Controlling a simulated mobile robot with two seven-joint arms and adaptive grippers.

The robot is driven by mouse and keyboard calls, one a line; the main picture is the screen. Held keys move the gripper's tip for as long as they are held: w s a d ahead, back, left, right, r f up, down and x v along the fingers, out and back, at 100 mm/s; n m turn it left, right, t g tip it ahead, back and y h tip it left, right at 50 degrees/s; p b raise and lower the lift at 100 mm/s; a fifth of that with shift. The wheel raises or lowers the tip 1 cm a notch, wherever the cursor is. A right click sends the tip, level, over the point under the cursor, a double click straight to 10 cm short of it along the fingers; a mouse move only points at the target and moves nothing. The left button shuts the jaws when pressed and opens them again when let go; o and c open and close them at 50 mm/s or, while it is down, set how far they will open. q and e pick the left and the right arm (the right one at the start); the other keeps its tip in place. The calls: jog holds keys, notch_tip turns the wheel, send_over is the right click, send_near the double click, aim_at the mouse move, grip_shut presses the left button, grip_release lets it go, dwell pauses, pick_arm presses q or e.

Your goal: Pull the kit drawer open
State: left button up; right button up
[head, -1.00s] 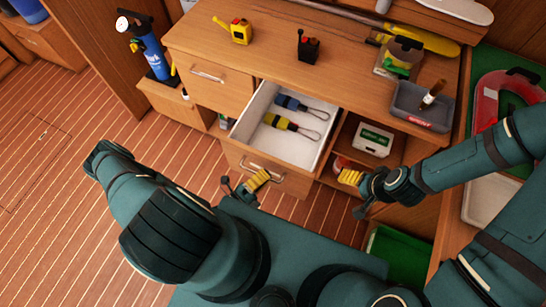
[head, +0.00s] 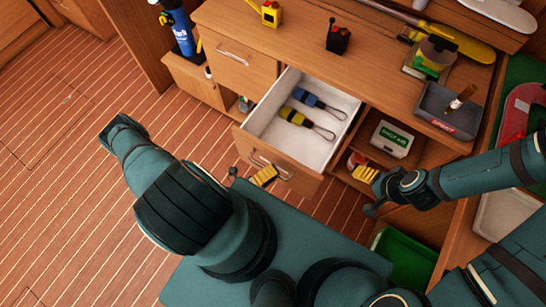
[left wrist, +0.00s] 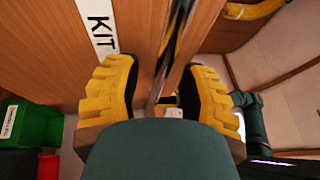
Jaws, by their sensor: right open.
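The kit drawer (head: 296,182) stands well out of the wooden cabinet, its white inside showing. Its wooden front with the KIT label (left wrist: 98,26) shows in the left wrist view. Its metal handle (head: 262,160) is on the front face. My left gripper (head: 264,176) is at this handle, its yellow fingers (left wrist: 160,92) on either side of the bar in the left wrist view. It appears shut on the handle; the exact contact is partly hidden. My right gripper (head: 366,176) is open and empty, by the shelf right of the drawer.
A blue tool (head: 308,100) and a yellow tool (head: 295,116), each with a wire loop, lie in the drawer. A closed drawer (head: 238,64) is to its left. A white-and-green box (head: 392,140) sits on the open shelf. A green bin (head: 408,258) stands below. Floor at left is clear.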

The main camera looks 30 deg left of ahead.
pick_arm(q)
jog(key=v, duration=1.2)
jog(key=shift+s, duration=0.1)
dwell(0.4)
